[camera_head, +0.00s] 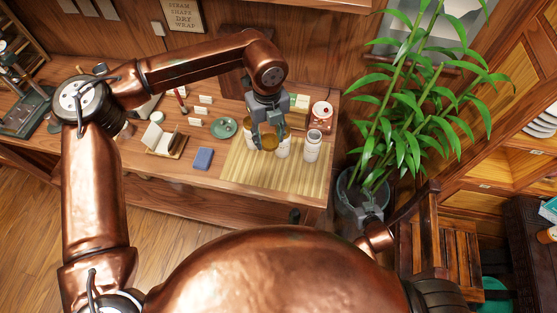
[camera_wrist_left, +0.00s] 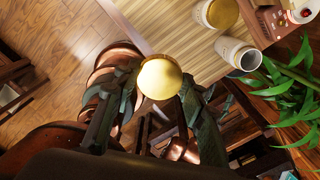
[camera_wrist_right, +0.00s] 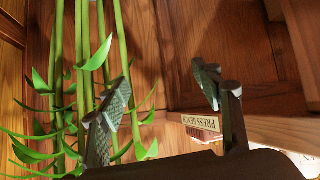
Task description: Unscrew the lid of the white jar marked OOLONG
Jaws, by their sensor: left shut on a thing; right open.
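My left gripper (camera_head: 268,138) is shut on a round gold lid (camera_wrist_left: 160,77), which fills the space between its fingers in the left wrist view. No jar body shows under this lid there, and what lies directly below it is hidden. One white jar (camera_head: 312,147) stands upright on the mat, and its top looks open and grey in the left wrist view (camera_wrist_left: 240,55). Another white jar (camera_head: 283,148) stands beside it, close to the gripper; a tan-topped jar (camera_wrist_left: 217,12) shows in the wrist view. I cannot read OOLONG on any label. My right gripper (camera_wrist_right: 165,100) is open and empty.
A bamboo mat (camera_head: 240,176) covers the table's right end. A blue block (camera_head: 203,158), a green dish (camera_head: 224,127) and small cards lie to the left. A potted plant (camera_head: 362,200) stands right of the table. A PRESS BENCH sign (camera_wrist_right: 203,125) is near my right gripper.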

